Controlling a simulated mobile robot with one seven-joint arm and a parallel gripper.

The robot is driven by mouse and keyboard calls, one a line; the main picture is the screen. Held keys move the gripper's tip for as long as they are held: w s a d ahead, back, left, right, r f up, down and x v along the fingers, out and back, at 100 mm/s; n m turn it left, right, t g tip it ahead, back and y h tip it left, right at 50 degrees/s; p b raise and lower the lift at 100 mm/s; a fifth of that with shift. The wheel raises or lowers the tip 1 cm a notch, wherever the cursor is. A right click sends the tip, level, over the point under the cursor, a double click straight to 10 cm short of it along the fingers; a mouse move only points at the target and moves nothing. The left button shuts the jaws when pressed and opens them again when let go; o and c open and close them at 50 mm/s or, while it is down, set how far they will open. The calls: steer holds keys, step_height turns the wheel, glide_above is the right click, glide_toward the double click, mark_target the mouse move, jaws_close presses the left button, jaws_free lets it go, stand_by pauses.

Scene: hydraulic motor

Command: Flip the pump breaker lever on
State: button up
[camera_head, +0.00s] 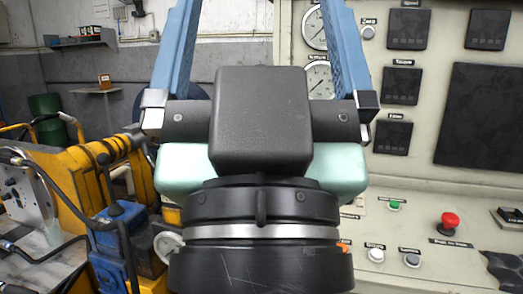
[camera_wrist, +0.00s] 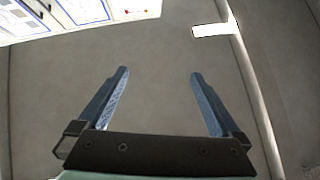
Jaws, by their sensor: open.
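My gripper (camera_head: 258,8) fills the middle of the head view, pointing up and away, with its two blue fingers spread wide. In the wrist view my gripper (camera_wrist: 159,74) is open, with nothing between the fingers and a plain grey surface beyond. The beige control panel (camera_head: 420,180) stands to the right in the head view, partly hidden behind my gripper. I cannot pick out the pump breaker lever with certainty in either view. A dark part with a pale frame (camera_head: 512,218) is cut off at the panel's right edge, and I cannot tell what it is.
The panel carries a red mushroom button (camera_head: 447,223), a green button (camera_head: 394,205), gauges (camera_head: 314,28) and dark displays (camera_head: 408,29). Yellow machinery (camera_head: 85,190) with hoses stands close on the left. White posted sheets (camera_wrist: 80,12) show at the wrist view's upper left.

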step_height(320, 180, up, 12)
steer(key=p, duration=0.9)
